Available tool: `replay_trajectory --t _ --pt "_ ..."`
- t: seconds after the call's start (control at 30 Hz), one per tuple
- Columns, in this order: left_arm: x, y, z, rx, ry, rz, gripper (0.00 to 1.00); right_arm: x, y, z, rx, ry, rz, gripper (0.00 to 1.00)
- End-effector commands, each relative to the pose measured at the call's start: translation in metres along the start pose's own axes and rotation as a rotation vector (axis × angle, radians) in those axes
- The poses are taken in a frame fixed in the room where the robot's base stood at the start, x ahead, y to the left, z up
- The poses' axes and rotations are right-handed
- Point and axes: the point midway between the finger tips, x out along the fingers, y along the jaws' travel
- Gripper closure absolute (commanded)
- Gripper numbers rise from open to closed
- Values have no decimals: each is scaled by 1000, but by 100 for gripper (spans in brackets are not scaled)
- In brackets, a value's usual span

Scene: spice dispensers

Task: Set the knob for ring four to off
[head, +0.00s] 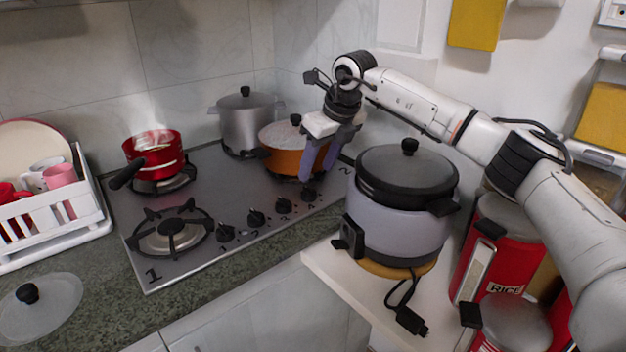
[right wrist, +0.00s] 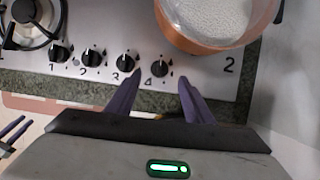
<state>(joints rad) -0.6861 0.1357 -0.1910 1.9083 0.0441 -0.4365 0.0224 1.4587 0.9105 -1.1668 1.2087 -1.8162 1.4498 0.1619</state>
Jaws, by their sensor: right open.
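The hob (head: 215,185) has a row of several black knobs along its front edge. The knob at the right end (head: 309,194) has a printed 4 beside it in the right wrist view, where this knob (right wrist: 160,67) shows a pale pointer mark; I cannot tell its exact setting. My right gripper (head: 316,173) is open and points down over this end of the row. In the right wrist view its purple fingers (right wrist: 160,78) lie on either side of the fourth knob, with nothing between them but the view of it. Contact is not visible. My left gripper is out of view.
The neighbouring third knob (right wrist: 124,62) lies close to the left finger. An orange pot (head: 283,153) stands just behind the fingers, a grey pot (head: 245,125) farther back. A rice cooker (head: 400,220) stands to the right. A red pan (head: 155,150) steams at left.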

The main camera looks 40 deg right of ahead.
Motion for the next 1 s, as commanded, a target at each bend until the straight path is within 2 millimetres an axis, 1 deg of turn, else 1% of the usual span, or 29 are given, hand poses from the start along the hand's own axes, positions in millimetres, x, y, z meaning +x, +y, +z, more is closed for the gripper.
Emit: replay_trajectory --t 0.03,0.1,0.2,0.3,0.87,0.97,1.0 --pt "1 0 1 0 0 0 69 -9 0 0 -1 -2 0 53" --pt "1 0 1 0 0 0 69 -19 0 0 -1 -1 0 53" --pt "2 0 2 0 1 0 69 -29 0 0 -2 0 0 53" --pt "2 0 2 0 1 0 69 -34 0 0 -1 0 0 53" --pt "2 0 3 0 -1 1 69 -35 1 0 0 -1 1 53" --pt "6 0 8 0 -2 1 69 -38 8 9 18 -42 10 53" --pt "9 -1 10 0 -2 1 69 -42 14 17 34 -79 20 53"
